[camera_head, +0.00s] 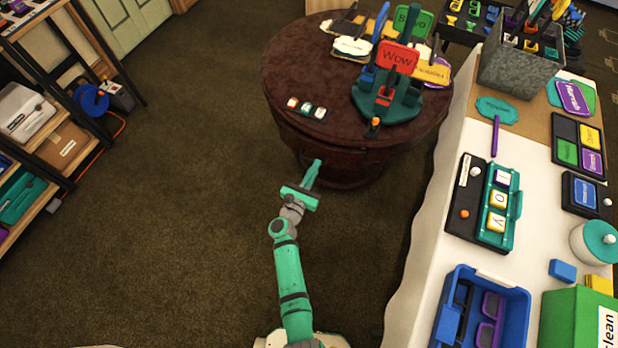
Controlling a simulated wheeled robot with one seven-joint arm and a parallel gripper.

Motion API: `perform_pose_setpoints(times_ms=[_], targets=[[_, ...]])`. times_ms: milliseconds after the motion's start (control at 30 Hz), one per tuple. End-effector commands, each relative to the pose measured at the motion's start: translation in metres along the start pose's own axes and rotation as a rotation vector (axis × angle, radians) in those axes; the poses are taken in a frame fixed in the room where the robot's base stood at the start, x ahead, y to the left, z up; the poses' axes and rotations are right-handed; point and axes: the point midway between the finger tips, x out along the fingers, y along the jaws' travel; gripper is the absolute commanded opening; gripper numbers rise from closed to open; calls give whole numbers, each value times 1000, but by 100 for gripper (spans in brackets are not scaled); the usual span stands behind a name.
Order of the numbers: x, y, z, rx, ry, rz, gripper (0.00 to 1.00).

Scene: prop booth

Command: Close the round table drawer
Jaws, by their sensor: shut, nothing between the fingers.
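The round table (335,75) is dark reddish brown and stands ahead of my arm, at the upper middle of the head view. Its drawer (338,148) is in the curved side below the top and faces me. A dark line runs along the drawer's upper edge; I cannot tell how far it stands out. My gripper (316,166) is teal, shut and empty. Its tips are in front of the drawer, near its lower left part. I cannot tell whether they touch it. No drawer handle shows clearly.
A sign stand (390,105) and small letter tiles (307,107) are on the round table. A long white-clothed table (440,200) with trays and boxes runs close along the right. Shelves (50,130) stand at the left. The carpet (190,200) between is clear.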

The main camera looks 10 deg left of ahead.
Motion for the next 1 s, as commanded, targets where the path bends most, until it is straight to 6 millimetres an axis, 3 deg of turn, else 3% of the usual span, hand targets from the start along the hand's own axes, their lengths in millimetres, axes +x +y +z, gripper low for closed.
perform_pose_setpoints(times_ms=[100, 300, 833, 1000], targets=[[21, 0, 1, -1, -1, -1, 0], [43, -1, 0, -1, 0, -1, 0], [52, -1, 0, -1, 0, -1, 0], [74, 0, 0, -1, -1, -2, 0]])
